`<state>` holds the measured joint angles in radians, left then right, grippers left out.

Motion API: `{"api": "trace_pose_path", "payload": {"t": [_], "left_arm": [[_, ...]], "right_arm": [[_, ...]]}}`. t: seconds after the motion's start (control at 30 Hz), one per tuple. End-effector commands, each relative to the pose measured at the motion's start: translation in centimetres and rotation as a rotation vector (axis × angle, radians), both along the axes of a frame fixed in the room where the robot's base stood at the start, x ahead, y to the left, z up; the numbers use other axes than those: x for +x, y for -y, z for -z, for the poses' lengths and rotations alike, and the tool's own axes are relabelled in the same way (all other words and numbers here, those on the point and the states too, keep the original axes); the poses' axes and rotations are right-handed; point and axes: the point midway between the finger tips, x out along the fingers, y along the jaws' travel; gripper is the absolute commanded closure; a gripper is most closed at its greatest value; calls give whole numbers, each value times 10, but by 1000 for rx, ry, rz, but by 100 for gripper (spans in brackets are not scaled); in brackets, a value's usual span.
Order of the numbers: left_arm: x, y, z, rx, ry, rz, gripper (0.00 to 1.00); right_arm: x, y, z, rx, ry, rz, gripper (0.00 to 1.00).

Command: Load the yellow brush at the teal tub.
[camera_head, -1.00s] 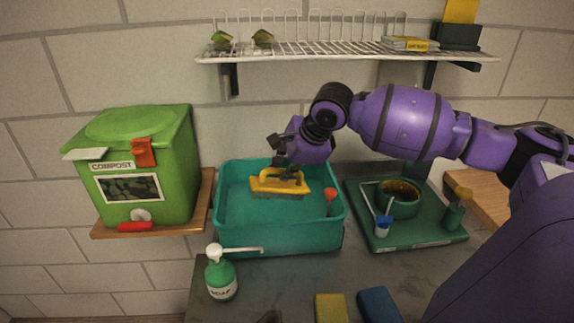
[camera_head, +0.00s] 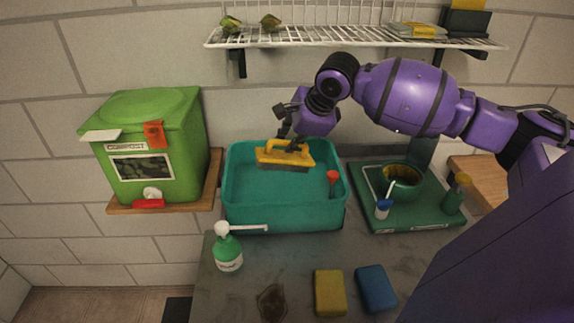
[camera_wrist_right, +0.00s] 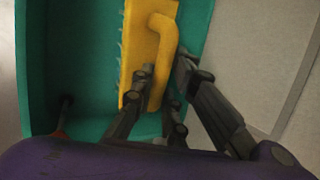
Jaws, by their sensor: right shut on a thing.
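The yellow brush (camera_head: 272,157) has a looped handle and bristles along its underside. My right gripper (camera_head: 292,142) is shut on the brush handle, with a finger on each side of it. The brush is held over the back part of the teal tub (camera_head: 285,217), bristles down, and looks clear of the floor. In the right wrist view the brush (camera_wrist_right: 138,50) lies between my fingers (camera_wrist_right: 165,85), with the tub wall (camera_wrist_right: 35,70) beyond it. The tub looks open and teal inside; any liquid cannot be told. My left gripper is not in view.
A soap bottle (camera_head: 228,252) stands before the tub, its spout near the rim. A red-topped item (camera_head: 333,177) is at the tub's right side. A green tray (camera_head: 410,220) with a pot is right. Yellow (camera_head: 330,293) and blue (camera_head: 375,288) sponges lie in front. A wire shelf (camera_head: 350,38) hangs above.

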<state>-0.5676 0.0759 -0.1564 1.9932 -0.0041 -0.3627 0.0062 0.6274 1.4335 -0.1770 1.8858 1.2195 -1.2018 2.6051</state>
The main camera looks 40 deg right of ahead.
Motion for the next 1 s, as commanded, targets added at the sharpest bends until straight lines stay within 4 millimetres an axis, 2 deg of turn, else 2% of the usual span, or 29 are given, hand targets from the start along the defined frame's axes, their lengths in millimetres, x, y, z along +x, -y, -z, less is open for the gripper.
{"api": "trace_pose_path", "payload": {"t": [0.03, 0.17, 0.7, 1.0], "left_arm": [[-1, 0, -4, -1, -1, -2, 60], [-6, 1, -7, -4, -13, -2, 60], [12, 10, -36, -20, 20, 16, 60], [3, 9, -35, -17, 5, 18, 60]], "right_arm": [[1, -1, -10, 2, 8, -1, 100], [1, -1, -22, 2, 10, -2, 100], [1, -1, -64, 1, 10, 0, 100], [0, 0, -66, 0, 1, 0, 100]]}}
